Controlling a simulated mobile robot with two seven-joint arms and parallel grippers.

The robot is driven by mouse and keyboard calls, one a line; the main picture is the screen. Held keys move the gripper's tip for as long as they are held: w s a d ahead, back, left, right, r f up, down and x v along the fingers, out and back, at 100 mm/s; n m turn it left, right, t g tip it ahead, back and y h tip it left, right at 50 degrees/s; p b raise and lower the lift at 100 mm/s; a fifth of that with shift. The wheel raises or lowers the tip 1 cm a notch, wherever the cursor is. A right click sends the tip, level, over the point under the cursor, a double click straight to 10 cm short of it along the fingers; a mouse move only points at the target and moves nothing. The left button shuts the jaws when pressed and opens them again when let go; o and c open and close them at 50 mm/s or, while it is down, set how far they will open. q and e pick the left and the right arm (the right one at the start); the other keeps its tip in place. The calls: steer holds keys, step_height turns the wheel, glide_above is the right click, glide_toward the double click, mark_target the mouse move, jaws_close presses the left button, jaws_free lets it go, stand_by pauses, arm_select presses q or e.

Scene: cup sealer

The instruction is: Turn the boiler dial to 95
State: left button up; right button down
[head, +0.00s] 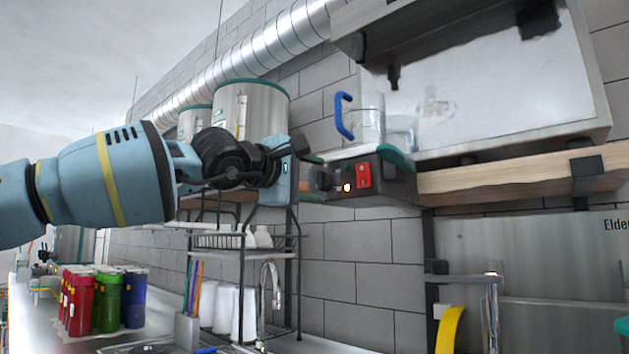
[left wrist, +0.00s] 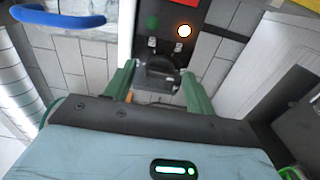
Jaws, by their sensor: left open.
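The black boiler dial (left wrist: 160,70) shows in the left wrist view, on the front of the dark boiler panel (left wrist: 140,18). A lit orange lamp (left wrist: 184,31) and a dark green lamp sit beyond it. In the head view, the panel (head: 394,184) has a red switch (head: 363,175) and a lit lamp (head: 347,188), with the dial (head: 321,180) at its left end. My left gripper (head: 311,177) is open, its green fingers on either side of the dial. I cannot tell whether they touch it. I cannot read any dial setting. My right gripper is out of view.
A clear jug with a blue handle (head: 343,117) stands above the panel. A wooden shelf (head: 520,178) carries a large metal machine to the right. A wire rack (head: 240,243) and coloured bottles (head: 108,302) stand below left.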

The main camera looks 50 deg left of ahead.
arm_select(q)
steer(key=s+b, duration=0.1)
steer(key=s, duration=0.6)
steer(key=shift+d, duration=0.4)
